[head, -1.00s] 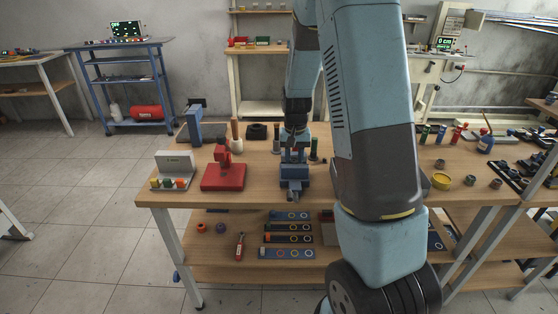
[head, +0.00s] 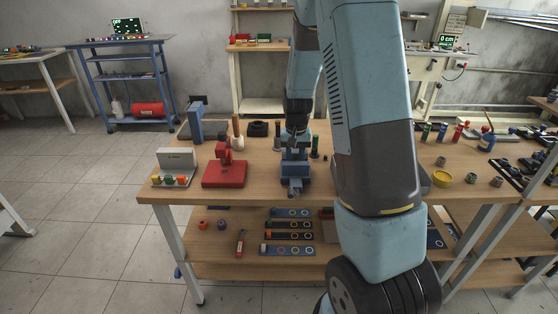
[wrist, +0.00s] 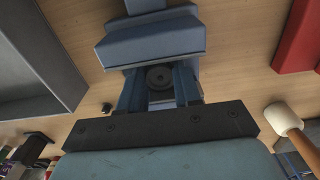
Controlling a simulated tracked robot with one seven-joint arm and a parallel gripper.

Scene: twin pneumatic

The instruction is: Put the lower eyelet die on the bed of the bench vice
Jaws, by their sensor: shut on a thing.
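The bench vice (head: 295,172) is blue-grey and stands near the front edge of the wooden bench. In the wrist view its block-shaped body (wrist: 150,45) is just beyond my fingertips. My gripper (wrist: 160,85) is shut on the lower eyelet die (wrist: 160,77), a small dark round piece with a centre hole. In the head view my gripper (head: 295,148) points down just behind and over the vice. The die is too small to make out there. I cannot tell whether the die touches the vice; its bed is partly hidden by the fingers.
A red press (head: 225,170) stands left of the vice, with a grey block with coloured knobs (head: 176,165) beyond it. A white-headed mallet (wrist: 283,118) and a grey tray-like box (wrist: 40,60) flank my gripper. A green bottle (head: 314,147) is close on the right.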

